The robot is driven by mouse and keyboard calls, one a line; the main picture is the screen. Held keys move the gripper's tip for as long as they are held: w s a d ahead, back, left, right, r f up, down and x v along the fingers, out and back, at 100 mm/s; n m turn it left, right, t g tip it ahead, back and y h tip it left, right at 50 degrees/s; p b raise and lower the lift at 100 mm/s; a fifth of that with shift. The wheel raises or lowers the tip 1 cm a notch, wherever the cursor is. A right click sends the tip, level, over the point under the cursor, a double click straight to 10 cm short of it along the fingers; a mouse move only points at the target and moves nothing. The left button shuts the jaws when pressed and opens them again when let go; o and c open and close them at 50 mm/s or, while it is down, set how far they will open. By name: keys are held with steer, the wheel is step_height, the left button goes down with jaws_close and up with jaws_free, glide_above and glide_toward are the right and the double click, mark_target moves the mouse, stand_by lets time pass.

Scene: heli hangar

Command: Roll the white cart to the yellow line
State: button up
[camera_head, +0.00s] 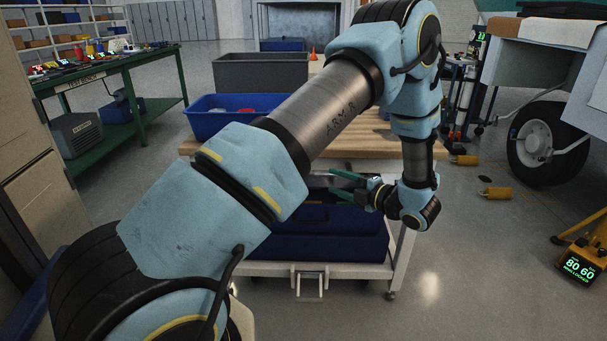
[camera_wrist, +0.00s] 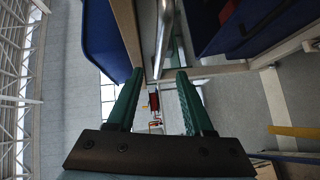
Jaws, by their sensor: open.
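The white cart (camera_head: 405,258) stands in front of me, with a wooden top and a white lower frame. A silver handle bar (camera_wrist: 164,35) shows in the wrist view, ahead of and between the fingers; I cannot tell its exact distance. My gripper (camera_head: 330,182) is at the cart's near side, just below the top, pointing left. Its green fingers are open and empty in the wrist view (camera_wrist: 156,82). My arm hides part of the cart's top and left side. No yellow line shows clearly; a yellow strip (camera_wrist: 293,131) in the wrist view is unclear.
The cart carries a blue bin (camera_head: 205,122), a grey bin (camera_head: 260,72) and dark blue cases (camera_head: 345,245). A green workbench (camera_head: 140,65) stands left. An aircraft wheel (camera_head: 540,140), yellow chocks (camera_head: 497,193) and a yellow display unit (camera_head: 580,268) are right. Floor between is clear.

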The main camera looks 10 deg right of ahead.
steer(key=x, duration=0.9)
steer(key=shift+w+a+p, duration=0.1)
steer(key=shift+w+p, duration=0.15)
steer(key=shift+p, duration=0.05)
jaws_close()
stand_by(1.0)
